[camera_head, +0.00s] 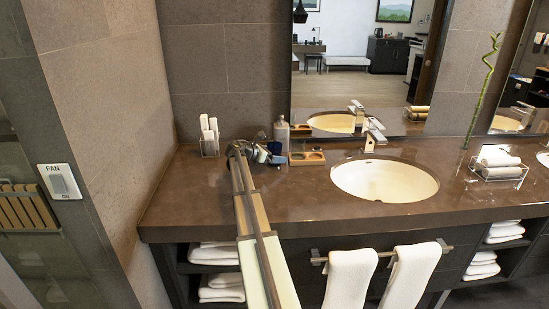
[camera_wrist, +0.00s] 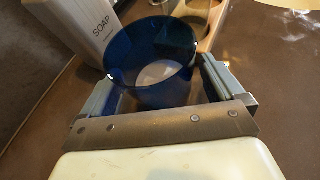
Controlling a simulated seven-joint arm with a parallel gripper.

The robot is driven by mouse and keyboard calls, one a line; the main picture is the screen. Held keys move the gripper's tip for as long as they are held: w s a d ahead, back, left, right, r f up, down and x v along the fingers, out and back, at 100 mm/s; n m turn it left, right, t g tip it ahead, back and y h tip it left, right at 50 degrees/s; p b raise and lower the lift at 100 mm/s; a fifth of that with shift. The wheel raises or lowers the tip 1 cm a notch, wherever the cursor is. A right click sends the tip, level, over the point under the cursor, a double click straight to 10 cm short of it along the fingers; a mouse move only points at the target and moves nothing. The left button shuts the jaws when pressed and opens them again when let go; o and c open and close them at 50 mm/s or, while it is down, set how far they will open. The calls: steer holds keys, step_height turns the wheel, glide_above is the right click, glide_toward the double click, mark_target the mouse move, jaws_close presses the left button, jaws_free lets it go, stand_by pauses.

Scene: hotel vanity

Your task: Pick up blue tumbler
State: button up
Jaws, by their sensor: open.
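The blue tumbler (camera_wrist: 151,62) is a dark blue, see-through, open-topped cup. In the wrist view it stands just ahead of my gripper (camera_wrist: 158,85), between the two fingers, one on each side. The fingers are open, and I cannot tell whether either one touches it. In the head view my gripper (camera_head: 259,150) is at the back of the counter, and the tumbler (camera_head: 275,148) shows only in part beside it. The tumbler's lower part is partly hidden by the gripper in the wrist view.
A soap bottle (camera_wrist: 88,28) stands close behind the tumbler on the left. A wooden tray (camera_head: 307,158) lies to the right, before the sink (camera_head: 385,180). A holder with white items (camera_head: 209,137) is at left. The front counter (camera_head: 190,200) is clear.

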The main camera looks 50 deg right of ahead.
steer(key=shift+s+d+f, duration=0.1)
steer(key=shift+d, duration=0.2)
steer(key=c, duration=1.1)
steer(key=shift+c, duration=0.7)
